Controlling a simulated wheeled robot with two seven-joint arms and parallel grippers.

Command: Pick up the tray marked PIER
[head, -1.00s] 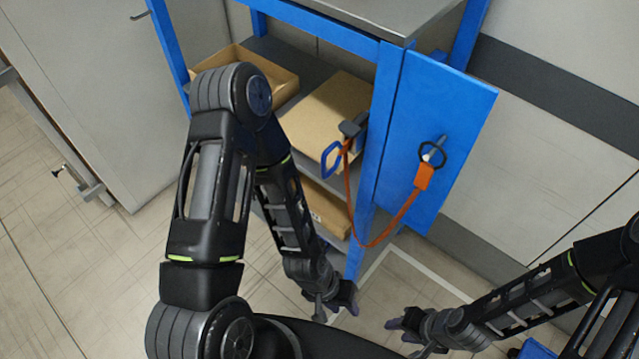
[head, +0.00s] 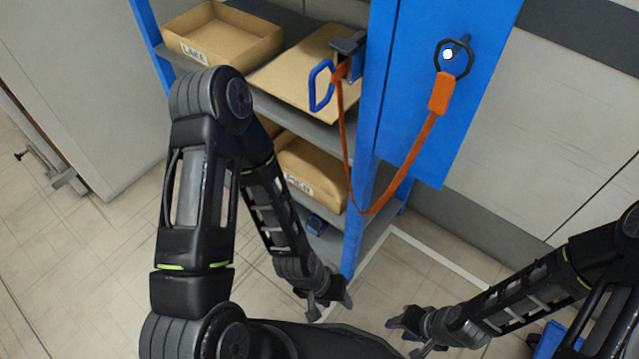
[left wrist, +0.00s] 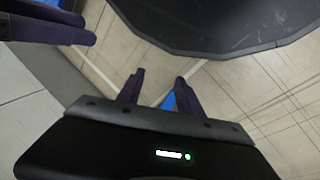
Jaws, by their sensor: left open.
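Several cardboard trays stand on the blue-framed shelf unit. An open tray (head: 240,52) on the upper shelf at the left has a label that seems to read LAKE. A tray (head: 335,170) on the lower shelf has a label too small to read surely.
A flat cardboard piece (head: 300,75) lies on the upper shelf. An orange strap (head: 395,185) with a blue handle (head: 321,86) hangs between the shelf and the blue panel (head: 440,120).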

